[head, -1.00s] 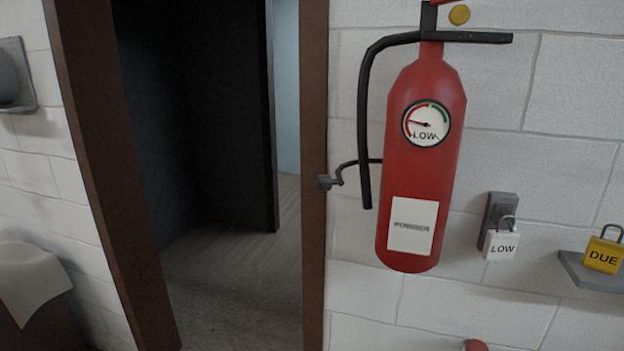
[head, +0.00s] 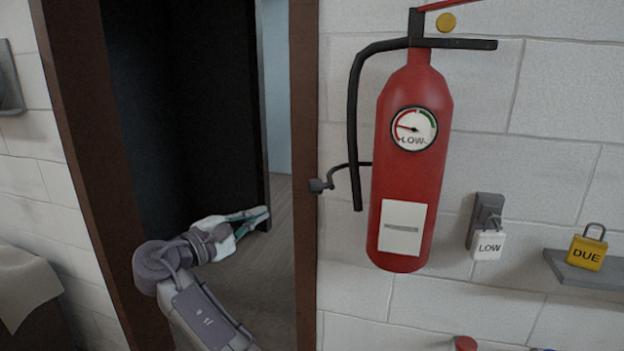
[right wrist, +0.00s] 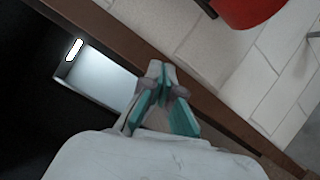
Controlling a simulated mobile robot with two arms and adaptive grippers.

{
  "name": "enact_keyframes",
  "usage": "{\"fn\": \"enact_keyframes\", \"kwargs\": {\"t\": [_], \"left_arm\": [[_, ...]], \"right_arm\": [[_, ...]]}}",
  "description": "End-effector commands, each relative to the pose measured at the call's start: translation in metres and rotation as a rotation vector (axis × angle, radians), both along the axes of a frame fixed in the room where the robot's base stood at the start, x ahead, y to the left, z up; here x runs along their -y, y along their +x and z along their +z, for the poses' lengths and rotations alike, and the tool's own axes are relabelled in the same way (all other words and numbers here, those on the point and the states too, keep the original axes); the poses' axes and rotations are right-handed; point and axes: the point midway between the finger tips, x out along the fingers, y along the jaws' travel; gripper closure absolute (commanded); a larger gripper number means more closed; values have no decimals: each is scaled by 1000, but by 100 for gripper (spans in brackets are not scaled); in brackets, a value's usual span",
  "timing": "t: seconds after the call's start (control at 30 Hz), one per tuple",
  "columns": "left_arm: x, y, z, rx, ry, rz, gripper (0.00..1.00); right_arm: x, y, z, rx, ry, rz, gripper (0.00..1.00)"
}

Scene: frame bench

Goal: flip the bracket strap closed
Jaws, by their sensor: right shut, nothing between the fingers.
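The red fire extinguisher (head: 408,185) hangs upright on the wall, its gauge (head: 413,128) reading LOW. A thin dark curved strap (head: 338,172) sticks out to the left from behind it, ending in a small grey catch (head: 318,185) beside the door frame; it looks swung open, away from the cylinder's front. My right gripper (head: 264,213) is shut and empty, left of the strap and apart from it, in front of the doorway. Its teal fingers (right wrist: 161,84) show in the right wrist view, with the extinguisher's red body (right wrist: 246,10) at the top. My left gripper is not in view.
The brown door frame (head: 305,130) stands between my right gripper and the extinguisher. A black hose (head: 355,130) hangs near the strap. Right of the extinguisher are a white LOW padlock (head: 488,245) on a grey plate and a yellow DUE padlock (head: 586,253) on a shelf (head: 590,272).

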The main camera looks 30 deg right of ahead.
Motion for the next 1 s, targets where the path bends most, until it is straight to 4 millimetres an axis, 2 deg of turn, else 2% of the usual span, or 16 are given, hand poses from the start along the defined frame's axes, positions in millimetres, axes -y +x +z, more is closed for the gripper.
{"fn": "enact_keyframes", "kwargs": {"t": [0.03,0.1,0.2,0.63,0.77,1.0], "left_arm": [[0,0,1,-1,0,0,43],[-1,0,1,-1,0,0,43],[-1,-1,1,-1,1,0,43],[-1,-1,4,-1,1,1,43],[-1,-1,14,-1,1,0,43],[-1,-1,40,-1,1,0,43]], "right_arm": [[-1,-8,19,26,-6,-28,100],[-2,-16,34,48,-11,-59,100],[-3,-22,44,63,-15,-83,100],[2,-22,46,63,-15,-87,100],[19,-19,49,62,-17,-88,100],[69,-9,56,60,-19,-89,100]]}}
